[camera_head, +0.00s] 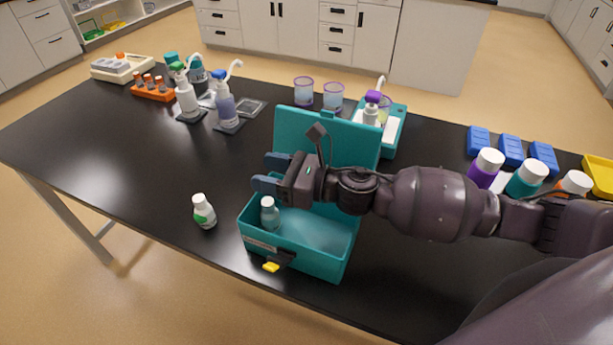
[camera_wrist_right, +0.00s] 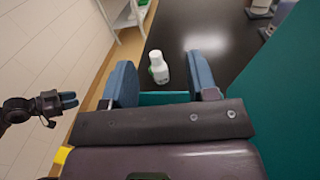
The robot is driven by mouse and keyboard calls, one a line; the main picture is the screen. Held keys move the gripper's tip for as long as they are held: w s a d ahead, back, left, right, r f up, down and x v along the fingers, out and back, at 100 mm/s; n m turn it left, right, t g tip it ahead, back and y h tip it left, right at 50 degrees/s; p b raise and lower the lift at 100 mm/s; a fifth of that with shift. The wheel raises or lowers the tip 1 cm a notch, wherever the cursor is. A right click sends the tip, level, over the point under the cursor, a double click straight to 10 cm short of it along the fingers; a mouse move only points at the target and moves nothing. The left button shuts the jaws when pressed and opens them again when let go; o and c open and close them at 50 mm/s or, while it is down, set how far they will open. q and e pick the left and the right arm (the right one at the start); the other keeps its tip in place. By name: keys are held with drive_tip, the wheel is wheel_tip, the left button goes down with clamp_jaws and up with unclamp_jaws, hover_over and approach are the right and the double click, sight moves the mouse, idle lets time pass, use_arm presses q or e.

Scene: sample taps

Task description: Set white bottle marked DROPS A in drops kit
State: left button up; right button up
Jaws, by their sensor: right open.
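A small white bottle (camera_head: 204,211) with a green label stands upright on the black table, left of the teal kit box. It also shows beyond my fingertips in the right wrist view (camera_wrist_right: 159,68). Its lettering is too small to read. The teal box (camera_head: 300,256) is open, lid (camera_head: 290,128) raised at the back. Another small white-capped bottle (camera_head: 269,215) stands inside at its left end. My right gripper (camera_head: 264,172) is open and empty above the box's left part, apart from both bottles. My left gripper (camera_wrist_right: 68,100) shows small in the right wrist view; its opening is unclear.
Behind the box stand pump bottles (camera_head: 187,100), an orange rack (camera_head: 153,91), purple-rimmed beakers (camera_head: 333,96) and a teal tray (camera_head: 394,128). Large capped bottles (camera_head: 528,177) and blue racks (camera_head: 511,150) are at the right. The table's front edge is close to the box.

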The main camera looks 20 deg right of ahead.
drive_tip(key=b+v, duration=0.2)
drive_tip(key=v, duration=1)
drive_tip(key=shift+r, duration=0.2)
